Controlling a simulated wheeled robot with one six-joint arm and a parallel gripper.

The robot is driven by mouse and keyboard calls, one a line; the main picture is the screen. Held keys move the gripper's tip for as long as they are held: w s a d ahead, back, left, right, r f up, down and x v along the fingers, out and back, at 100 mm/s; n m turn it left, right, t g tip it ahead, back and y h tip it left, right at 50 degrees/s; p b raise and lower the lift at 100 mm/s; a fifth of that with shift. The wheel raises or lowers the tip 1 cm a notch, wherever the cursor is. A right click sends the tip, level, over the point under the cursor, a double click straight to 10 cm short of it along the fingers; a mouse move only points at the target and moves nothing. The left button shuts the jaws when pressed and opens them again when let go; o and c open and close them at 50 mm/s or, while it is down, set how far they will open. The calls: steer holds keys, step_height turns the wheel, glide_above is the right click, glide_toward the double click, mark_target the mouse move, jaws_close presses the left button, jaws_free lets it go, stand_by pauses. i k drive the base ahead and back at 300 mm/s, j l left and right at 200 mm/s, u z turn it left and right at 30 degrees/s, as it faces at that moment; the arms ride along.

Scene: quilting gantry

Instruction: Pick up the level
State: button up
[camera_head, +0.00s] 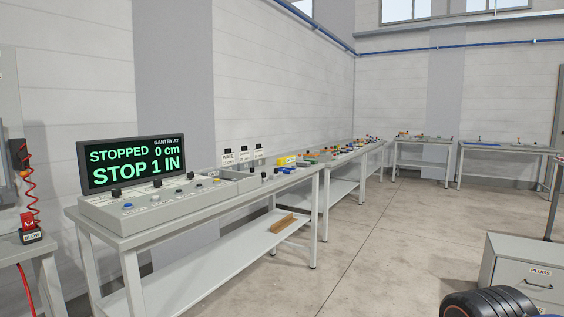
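I cannot pick out the level for certain. A small yellow object (287,160) lies on the long bench along the left wall, too small to identify. More small items in several colours lie farther along the benches, also too small to tell apart. My gripper is not in view.
A control panel (150,208) with knobs and a screen (132,163) reading "STOPPED 0 cm, STOP 1 IN" stands on the near bench. A brown angled piece (283,223) lies on its lower shelf. A "PLUGS" drawer cabinet (522,268) stands right. The floor (385,240) between is clear.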

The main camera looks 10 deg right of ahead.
mark_target(291, 159)
steer(key=i+l+u, duration=0.45)
steer(key=i+l, duration=0.9)
